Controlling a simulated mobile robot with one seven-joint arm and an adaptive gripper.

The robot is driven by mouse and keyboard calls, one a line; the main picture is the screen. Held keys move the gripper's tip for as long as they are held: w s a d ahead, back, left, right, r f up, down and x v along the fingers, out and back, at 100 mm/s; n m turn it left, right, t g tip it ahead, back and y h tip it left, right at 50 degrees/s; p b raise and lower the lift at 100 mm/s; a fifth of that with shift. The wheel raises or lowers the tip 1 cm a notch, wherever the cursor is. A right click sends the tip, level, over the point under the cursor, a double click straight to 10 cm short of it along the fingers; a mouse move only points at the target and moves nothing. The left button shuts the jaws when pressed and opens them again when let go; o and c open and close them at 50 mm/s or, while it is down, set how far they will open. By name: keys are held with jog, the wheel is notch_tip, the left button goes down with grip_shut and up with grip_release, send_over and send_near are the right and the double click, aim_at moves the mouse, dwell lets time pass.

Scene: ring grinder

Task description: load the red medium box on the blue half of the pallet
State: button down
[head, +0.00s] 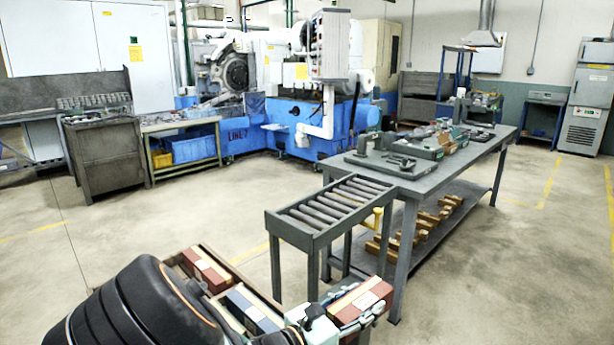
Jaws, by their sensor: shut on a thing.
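My gripper (358,305) is at the bottom of the head view, its fingers shut on a red box (369,294) with a pale label on top. The held box is to the right of a brown-rimmed tray (178,258), and part of it is hidden by the gripper. Another red box (207,267) with a pale label lies in the tray. A blue box (243,302) lies beside it, partly behind my arm. I cannot make out a pallet with a blue half.
An empty roller conveyor (289,224) stands just beyond the held box. It adjoins a grey workbench (407,182) carrying tools and fixtures, with wooden blocks on its lower shelf. A blue machine (290,125) stands at the back.

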notch_tip(320, 180, down, 12)
jog(key=s+d+b, duration=0.2)
jog(key=s+b, duration=0.1)
jog(key=b, duration=0.8)
notch_tip(320, 180, up, 25)
jog(key=n+t+y+p, duration=0.4)
jog(key=y+p, duration=0.1)
jog(key=p, duration=2.6)
jog(key=shift+w+a, duration=0.2)
jog(key=shift+f, duration=0.1)
